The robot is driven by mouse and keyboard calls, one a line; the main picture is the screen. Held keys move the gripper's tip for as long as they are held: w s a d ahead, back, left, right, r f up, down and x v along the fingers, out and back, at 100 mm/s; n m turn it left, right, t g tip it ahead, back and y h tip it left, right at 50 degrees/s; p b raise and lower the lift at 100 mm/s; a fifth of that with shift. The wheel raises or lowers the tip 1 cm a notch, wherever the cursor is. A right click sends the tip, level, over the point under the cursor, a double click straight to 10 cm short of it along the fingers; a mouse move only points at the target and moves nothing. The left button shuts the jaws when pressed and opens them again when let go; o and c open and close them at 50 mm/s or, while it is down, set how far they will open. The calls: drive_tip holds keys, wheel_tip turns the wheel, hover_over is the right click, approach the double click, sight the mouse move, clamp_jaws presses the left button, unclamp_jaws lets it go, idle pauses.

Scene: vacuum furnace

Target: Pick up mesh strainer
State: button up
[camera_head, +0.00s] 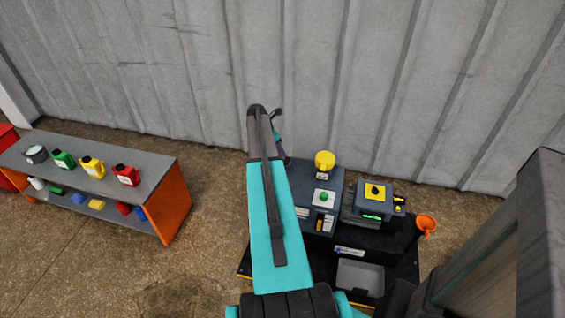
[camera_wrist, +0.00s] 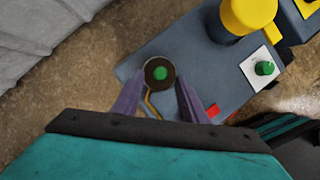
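A small round grey vessel (camera_head: 36,154) with a pale inside stands at the left end of the shelf top. It may be the mesh strainer, but it is too small to tell. My gripper (camera_wrist: 157,92) is open, with its two purple fingers apart in the wrist view. Between and just beyond the fingertips is a dark round disc with a green centre (camera_wrist: 159,72), over the grey-blue machine; I cannot tell whether the fingers touch it. In the head view my gripper (camera_head: 279,142) is partly hidden behind my arm, near the wall, far right of the shelf.
The grey-topped orange shelf (camera_head: 150,163) holds green, yellow and red jugs. The grey-blue machine (camera_head: 313,178) has a yellow cylinder (camera_head: 324,160) and a green button. An orange funnel (camera_head: 427,224) is at right. Open floor lies between shelf and machine; a ribbed wall stands behind.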

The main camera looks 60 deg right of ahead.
drive_tip(key=shift+x, duration=2)
drive_tip(key=shift+a, duration=0.1)
clamp_jaws()
wheel_tip(320, 180, up, 10)
